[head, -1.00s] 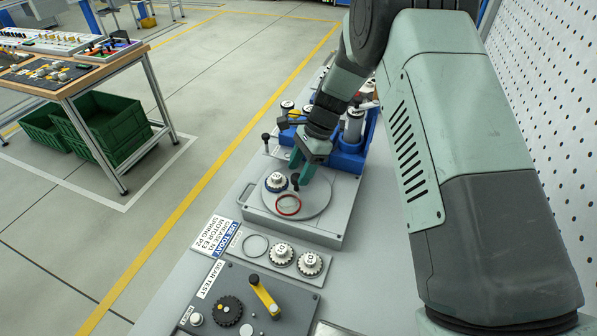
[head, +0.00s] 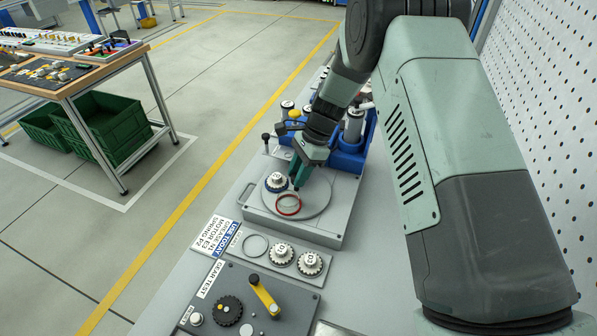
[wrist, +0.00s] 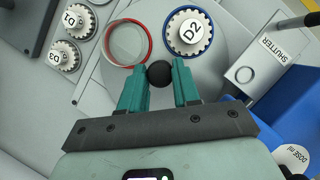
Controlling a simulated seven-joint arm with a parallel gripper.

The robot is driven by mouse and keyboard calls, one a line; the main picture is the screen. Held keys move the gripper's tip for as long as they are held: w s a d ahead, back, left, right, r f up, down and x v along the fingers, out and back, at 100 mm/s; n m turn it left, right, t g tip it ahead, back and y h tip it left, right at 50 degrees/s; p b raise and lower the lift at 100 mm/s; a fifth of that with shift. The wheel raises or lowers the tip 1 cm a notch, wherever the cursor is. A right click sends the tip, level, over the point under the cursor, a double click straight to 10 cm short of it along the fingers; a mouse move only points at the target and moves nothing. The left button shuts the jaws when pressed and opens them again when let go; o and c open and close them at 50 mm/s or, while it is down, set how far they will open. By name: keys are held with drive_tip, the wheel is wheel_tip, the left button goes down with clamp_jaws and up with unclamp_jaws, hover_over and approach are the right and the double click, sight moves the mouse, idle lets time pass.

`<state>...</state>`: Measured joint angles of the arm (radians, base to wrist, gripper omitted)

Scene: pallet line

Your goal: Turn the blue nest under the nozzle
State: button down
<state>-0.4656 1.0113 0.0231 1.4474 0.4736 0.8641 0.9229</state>
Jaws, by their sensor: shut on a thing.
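The blue nest (wrist: 172,47) is a blue ring on the grey turntable (wrist: 218,77) and holds a white toothed gear marked D2 (wrist: 193,33). It also shows in the head view around the gear (head: 276,183). The red nest (wrist: 148,40) beside it looks empty. My gripper (wrist: 160,76) is shut on a black round knob (wrist: 160,73) near the red and blue nests. In the head view my gripper (head: 296,184) points down at the turntable and hides most of the knob. I cannot make out the nozzle.
A grey block labelled SHUTTER (wrist: 247,73) and a blue station (head: 347,160) stand close beyond the turntable. Gears D1 (wrist: 75,22) and D3 (wrist: 62,57) sit on a plate in front. A gear test board (head: 240,300) with a yellow crank lies nearer.

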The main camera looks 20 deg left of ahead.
drive_tip(key=shift+m, duration=0.5)
drive_tip(key=shift+s+d+m+t+y, duration=0.1)
drive_tip(key=shift+m+t+y, duration=0.5)
drive_tip(key=shift+m, duration=1)
drive_tip(key=shift+s+m+t, duration=0.1)
drive_tip(key=shift+m+t, duration=0.9)
drive_tip(key=shift+m, duration=1.4)
drive_tip(key=shift+s+m+t, duration=0.15)
drive_tip(key=shift+m+t, duration=0.75)
drive_tip(key=shift+m, duration=1.5)
drive_tip(key=shift+m+t+h, duration=0.5)
drive_tip(key=shift+m, duration=1.6)
drive_tip(key=c, duration=0.8)
unclamp_jaws()
